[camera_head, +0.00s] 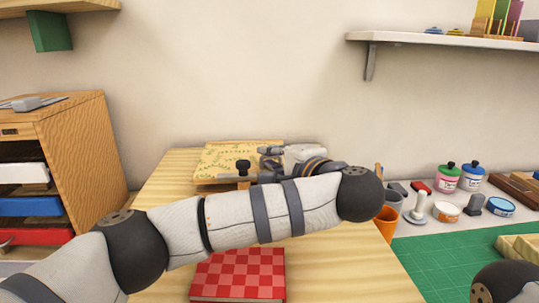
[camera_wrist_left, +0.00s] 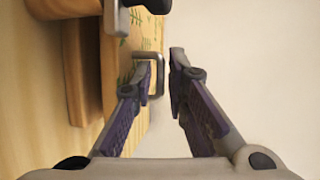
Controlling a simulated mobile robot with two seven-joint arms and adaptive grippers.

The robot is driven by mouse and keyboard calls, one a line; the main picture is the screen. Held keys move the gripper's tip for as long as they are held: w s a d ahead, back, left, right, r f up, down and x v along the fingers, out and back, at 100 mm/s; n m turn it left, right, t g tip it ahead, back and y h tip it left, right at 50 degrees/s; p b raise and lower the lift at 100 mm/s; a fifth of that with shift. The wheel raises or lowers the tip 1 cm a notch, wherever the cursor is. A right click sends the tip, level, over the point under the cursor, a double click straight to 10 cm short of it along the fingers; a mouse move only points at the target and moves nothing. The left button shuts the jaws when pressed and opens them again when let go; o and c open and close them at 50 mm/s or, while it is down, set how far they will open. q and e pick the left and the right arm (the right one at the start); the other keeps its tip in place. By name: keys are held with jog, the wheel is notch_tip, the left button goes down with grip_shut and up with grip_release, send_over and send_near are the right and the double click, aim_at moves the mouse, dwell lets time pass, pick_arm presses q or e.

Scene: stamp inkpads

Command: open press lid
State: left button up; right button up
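The press (camera_head: 222,160) lies at the back of the wooden table in the head view, with a pale yellow, leaf-patterned lid. A dark knob (camera_head: 243,166) stands at its front edge. In the left wrist view the patterned lid (camera_wrist_left: 116,60) appears edge-on, with a metal U-shaped handle (camera_wrist_left: 160,76). My left gripper (camera_head: 268,152) is at the press's right side. In the wrist view my left gripper (camera_wrist_left: 158,62) is open, its fingertips around the handle with a visible gap. Whether a finger touches the handle is unclear. My right gripper is out of view.
A red checkered block (camera_head: 238,275) lies on the table's front, below my left arm. An orange cup (camera_head: 386,224), ink jars (camera_head: 447,178), inkpads and stamps stand at the right beside a green mat (camera_head: 440,262). A drawer cabinet (camera_head: 80,150) stands at the left.

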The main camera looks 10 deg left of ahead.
pick_arm(q)
jog(key=shift+s+d, duration=0.1)
jog(key=shift+s, duration=0.05)
jog(key=shift+c, duration=0.5)
grip_shut()
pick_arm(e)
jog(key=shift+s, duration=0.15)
pick_arm(q)
jog(key=shift+r, duration=0.1)
jog(key=shift+r+g, duration=0.3)
jog(key=shift+r, duration=0.45)
jog(key=r, duration=0.1)
jog(key=w+r+g+h, duration=0.1)
jog(key=r+m+g+p, duration=0.1)
jog(key=shift+w+a+r, duration=0.2)
jog(key=shift+w+r, duration=0.05)
jog(key=shift+w, duration=0.1)
jog(key=shift+w+r+g+h, duration=0.25)
jog(key=shift+g+h, duration=0.05)
jog(key=shift+g, duration=0.2)
jog(key=shift+w+a+r+b, duration=0.15)
jog(key=shift+w+r+b, duration=0.05)
jog(key=shift+w+r, duration=0.45)
jog(key=shift+w+a+r+b, duration=0.15)
jog(key=shift+w+r, duration=0.35)
jog(key=shift+r, duration=0.2)
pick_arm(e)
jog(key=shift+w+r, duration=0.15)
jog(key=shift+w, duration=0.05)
